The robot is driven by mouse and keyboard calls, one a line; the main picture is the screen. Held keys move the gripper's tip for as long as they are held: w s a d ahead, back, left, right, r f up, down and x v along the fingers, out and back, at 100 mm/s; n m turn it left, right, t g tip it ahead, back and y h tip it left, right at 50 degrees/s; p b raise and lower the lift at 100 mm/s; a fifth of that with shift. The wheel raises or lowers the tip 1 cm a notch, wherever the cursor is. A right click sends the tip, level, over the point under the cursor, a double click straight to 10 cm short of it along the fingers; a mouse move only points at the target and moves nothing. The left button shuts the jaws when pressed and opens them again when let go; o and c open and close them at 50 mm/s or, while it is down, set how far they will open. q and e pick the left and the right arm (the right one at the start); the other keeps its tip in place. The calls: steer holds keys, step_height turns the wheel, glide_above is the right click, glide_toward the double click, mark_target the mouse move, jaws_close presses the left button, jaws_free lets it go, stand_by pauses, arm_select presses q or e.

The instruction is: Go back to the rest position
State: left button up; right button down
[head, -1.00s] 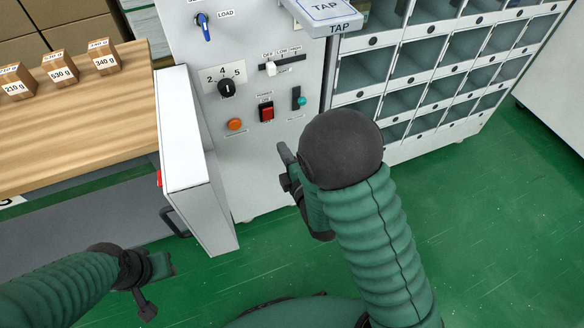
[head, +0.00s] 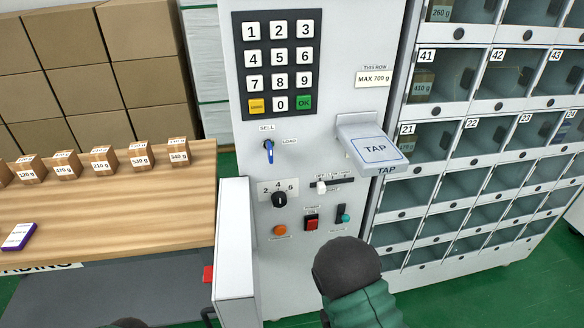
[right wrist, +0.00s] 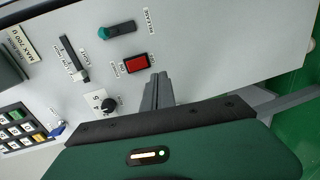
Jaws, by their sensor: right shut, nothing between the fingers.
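My right arm comes in at the bottom of the head view, its dark rounded joint in front of the vending machine's lower panel (head: 300,185). Its fingers are hidden there. In the right wrist view my right gripper (right wrist: 158,92) is shut and empty, its fingers in front of the panel near the red switch (right wrist: 137,63). I cannot tell how far they are from the panel. Of my left arm only a dark sliver shows at the bottom edge of the head view; its fingers are out of view.
An open white door (head: 235,240) juts out beside the panel. A TAP reader (head: 375,150) sticks out above my right arm. A wooden table (head: 120,205) with several small weighed boxes and a purple box (head: 18,237) stands left. Compartments (head: 480,150) fill the right. Green floor is free.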

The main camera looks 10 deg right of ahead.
steer(key=s+d+r+m+g+p, duration=0.1)
steer(key=s+r+m+g, duration=0.1)
steer(key=s+m+g, duration=0.6)
steer(key=s+d+r+m+g+p, duration=0.1)
steer(key=s+d+r+m+g, duration=0.15)
steer(key=s+m+g, duration=0.6)
step_height(320, 180, up, 20)
steer(key=w+m+t+p, duration=0.1)
steer(key=w+t+p, duration=0.1)
steer(key=p, duration=1.8)
steer(key=shift+a+r+m+t+h, duration=0.2)
steer(key=shift+a+m+t+h, duration=0.15)
steer(key=shift+a+t, duration=0.1)
steer(key=c, duration=2.1)
jaws_free()
steer(key=shift+c, duration=0.2)
